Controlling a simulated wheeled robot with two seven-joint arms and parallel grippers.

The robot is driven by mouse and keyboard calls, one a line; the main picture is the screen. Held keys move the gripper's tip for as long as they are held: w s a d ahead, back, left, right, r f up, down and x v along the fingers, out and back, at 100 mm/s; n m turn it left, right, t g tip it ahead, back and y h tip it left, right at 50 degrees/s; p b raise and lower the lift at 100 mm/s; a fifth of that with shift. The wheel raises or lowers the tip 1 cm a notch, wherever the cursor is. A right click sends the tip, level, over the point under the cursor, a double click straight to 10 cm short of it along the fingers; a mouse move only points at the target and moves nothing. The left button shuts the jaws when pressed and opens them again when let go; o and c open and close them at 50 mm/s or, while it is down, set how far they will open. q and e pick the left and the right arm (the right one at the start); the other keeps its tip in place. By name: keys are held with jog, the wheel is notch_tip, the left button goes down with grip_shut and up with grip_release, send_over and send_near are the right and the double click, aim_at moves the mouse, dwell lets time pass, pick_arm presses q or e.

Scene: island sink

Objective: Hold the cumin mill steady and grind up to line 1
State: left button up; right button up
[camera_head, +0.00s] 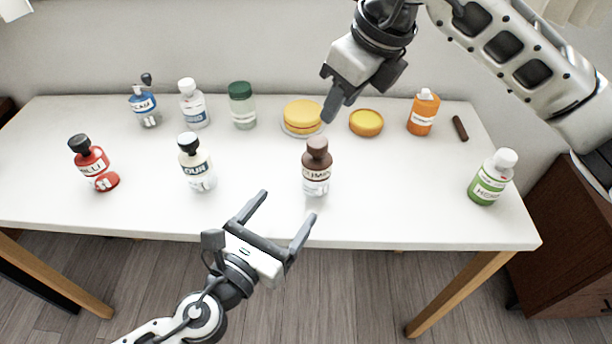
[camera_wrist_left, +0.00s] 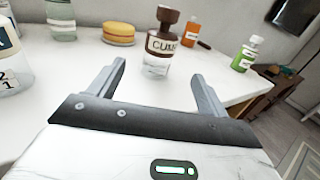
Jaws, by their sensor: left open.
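The cumin mill (camera_head: 317,168) stands upright near the front middle of the white table, with a brown knob on top, a "CUMIN" label and a clear lower part. It also shows in the left wrist view (camera_wrist_left: 162,45), beyond the fingertips. My left gripper (camera_head: 289,206) is open and empty, in front of the mill and to its left, apart from it. My right gripper (camera_head: 333,104) hangs above and behind the mill, pointing down. Its fingers overlap in the view, so their opening is unclear. Line 1 on the mill is too small to make out.
A mill with a dark knob (camera_head: 197,165) and a red chilli mill (camera_head: 95,165) stand to the left. Behind are a green-capped jar (camera_head: 242,105), stacked yellow rounds (camera_head: 302,115) and an orange bottle (camera_head: 423,112). A green bottle (camera_head: 492,178) stands right. Table (camera_head: 400,210) right of the cumin mill is clear.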

aim_at(309, 178)
pick_arm(q)
jog(key=x, duration=1.2)
jog(key=shift+w+d, duration=0.1)
jog(key=shift+d, duration=0.05)
jog(key=shift+c, duration=0.3)
jog(key=c, duration=1.1)
jog(key=shift+o, duration=0.2)
